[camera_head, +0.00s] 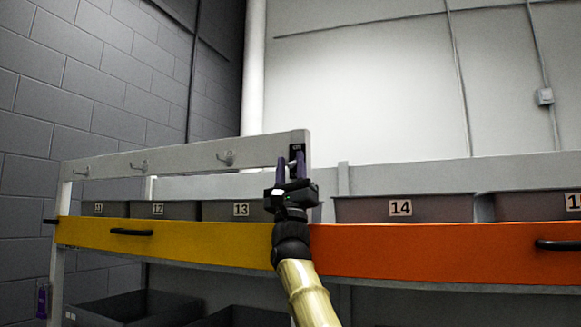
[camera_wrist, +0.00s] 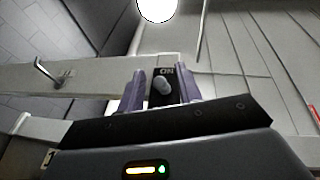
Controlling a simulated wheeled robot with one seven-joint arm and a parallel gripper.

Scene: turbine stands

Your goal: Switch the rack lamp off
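A dark switch plate (camera_head: 297,147) with a light toggle is fixed near the right end of the grey rail. In the wrist view the plate (camera_wrist: 166,72) carries the word ON, upside down in the picture, and the grey toggle (camera_wrist: 162,87) stands out below that word. My gripper (camera_head: 290,168) is raised in front of the plate. Its two purple fingers, also in the wrist view (camera_wrist: 162,92), stand apart on either side of the toggle. I see no clear contact. A bright round light (camera_wrist: 157,8) shows at the wrist view's top edge; I cannot tell whether it is the rack lamp.
The grey rail (camera_head: 185,158) carries several hooks left of the switch. Below are numbered grey bins (camera_head: 365,209), a yellow front panel (camera_head: 180,241) and an orange one (camera_head: 420,252) with black handles. Open air lies above the rail, before the wall.

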